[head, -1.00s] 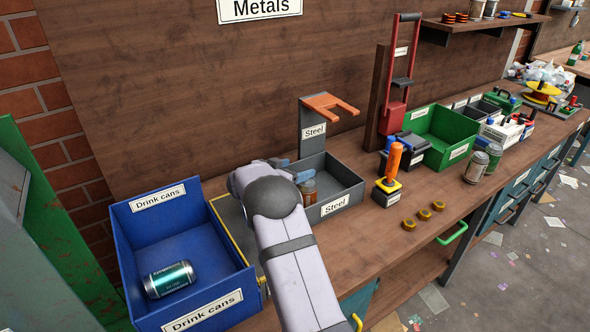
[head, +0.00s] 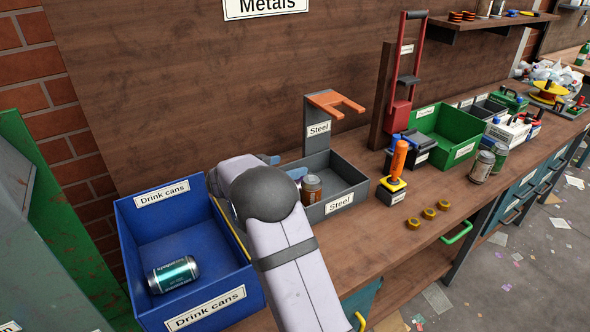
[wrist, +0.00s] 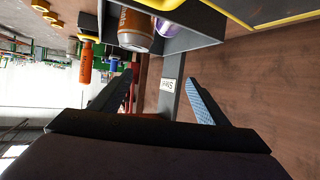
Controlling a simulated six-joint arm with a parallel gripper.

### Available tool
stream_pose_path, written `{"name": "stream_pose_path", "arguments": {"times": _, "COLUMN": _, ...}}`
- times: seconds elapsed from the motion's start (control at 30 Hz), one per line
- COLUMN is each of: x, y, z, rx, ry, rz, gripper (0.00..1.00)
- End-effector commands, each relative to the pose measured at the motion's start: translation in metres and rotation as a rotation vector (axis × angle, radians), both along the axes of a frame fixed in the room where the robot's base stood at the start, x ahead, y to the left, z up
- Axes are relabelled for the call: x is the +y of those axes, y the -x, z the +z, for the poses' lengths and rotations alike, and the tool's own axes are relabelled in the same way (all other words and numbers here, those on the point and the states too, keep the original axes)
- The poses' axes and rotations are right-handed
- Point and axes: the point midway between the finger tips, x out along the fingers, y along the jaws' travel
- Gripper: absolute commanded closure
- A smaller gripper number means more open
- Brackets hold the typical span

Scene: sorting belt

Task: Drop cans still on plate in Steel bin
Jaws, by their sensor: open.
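A brown can (head: 311,187) stands in the grey Steel bin (head: 356,195). In the wrist view the brown can (wrist: 136,28) and a pale lilac can (wrist: 168,24) show at the bin (wrist: 196,38), partly cut off by the picture edge. The plate is mostly hidden behind my arm in the head view. Its yellow edge (wrist: 272,17) shows in the wrist view, and I cannot tell whether cans stand on it. My gripper (wrist: 158,78) is open and empty, its fingers spread before the Steel post (wrist: 171,85). My arm hides most of the gripper in the head view.
A blue Drink cans bin (head: 130,235) at left holds a teal can (head: 173,274). The Steel post carries an orange fork (head: 336,103). Right of the bin are an orange-handled tool (head: 398,160), brass rings (head: 429,213), a green bin (head: 462,130) and two bench cans (head: 482,167).

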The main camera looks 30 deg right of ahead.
Motion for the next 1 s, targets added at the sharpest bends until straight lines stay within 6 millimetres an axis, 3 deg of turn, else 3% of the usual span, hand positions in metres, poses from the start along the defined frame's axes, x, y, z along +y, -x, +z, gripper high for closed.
{"name": "stream_pose_path", "arguments": {"times": 0.1, "x": 0.017, "y": 0.006, "z": 0.005, "rx": -0.001, "ry": 0.0, "rz": 0.003, "gripper": 0.31}}
{"name": "stream_pose_path", "arguments": {"times": 0.33, "x": 0.034, "y": 0.014, "z": 0.015, "rx": 0.0, "ry": 0.0, "rz": 0.001, "gripper": 0.31}}
{"name": "stream_pose_path", "arguments": {"times": 1.0, "x": 0.034, "y": 0.022, "z": 0.017, "rx": 0.026, "ry": -0.009, "rz": -0.005, "gripper": 0.31}}
